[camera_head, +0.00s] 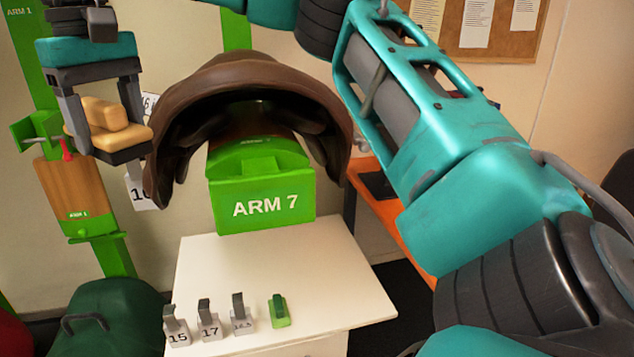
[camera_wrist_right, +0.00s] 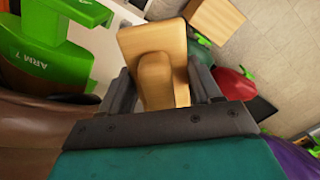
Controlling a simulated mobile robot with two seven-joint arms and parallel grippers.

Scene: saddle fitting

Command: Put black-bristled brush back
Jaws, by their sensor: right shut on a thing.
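My right gripper (camera_head: 103,105) hangs at the upper left of the head view, its arm reaching across the top from the right. It is shut on the brush, which has a tan wooden back and handle (camera_head: 104,113) and black bristles (camera_head: 124,155) facing down. The brush is in the air, left of the brown saddle. In the right wrist view the wooden brush (camera_wrist_right: 155,75) sits between the two dark fingers of the gripper (camera_wrist_right: 160,95); its bristles are hidden there. My left gripper is not in view.
The brown saddle (camera_head: 235,84) rests on the green ARM 7 support (camera_head: 265,200). A white table (camera_head: 330,270) holds several numbered gauges (camera_head: 208,318) and a green piece (camera_head: 279,311). A green ARM 1 post with a wooden block (camera_head: 75,190) and a green bracket stands at left.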

